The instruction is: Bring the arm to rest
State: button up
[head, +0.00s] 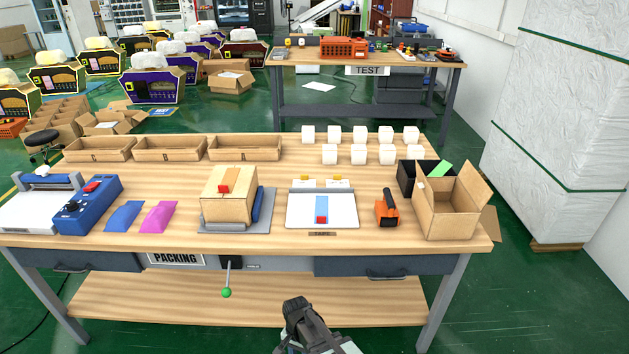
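My gripper (297,308) shows at the bottom centre of the head view, dark grey, in front of the packing table (285,259) and short of its front edge. It touches nothing that I can see. Its fingertips are too small and dark to tell whether they are apart. No object shows in it.
A green-knobbed lever (226,291) hangs at the front.

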jog(key=s+d+f+n+g, duration=0.2)
jog(key=s+d+f, duration=0.2)
jog(key=s+d, duration=0.7)
jog(key=s+d+f+n+g, duration=0.2)
jog(key=s+d+f, duration=0.3)
jog(key=s+d, duration=0.5)
jog(key=s+g, duration=0.1)
jog(key=s, duration=0.3)
jog(key=shift+s+d+f+n, duration=0.25)
jog(key=shift+d+n, duration=0.1)
jog(key=shift+n, duration=0.05)
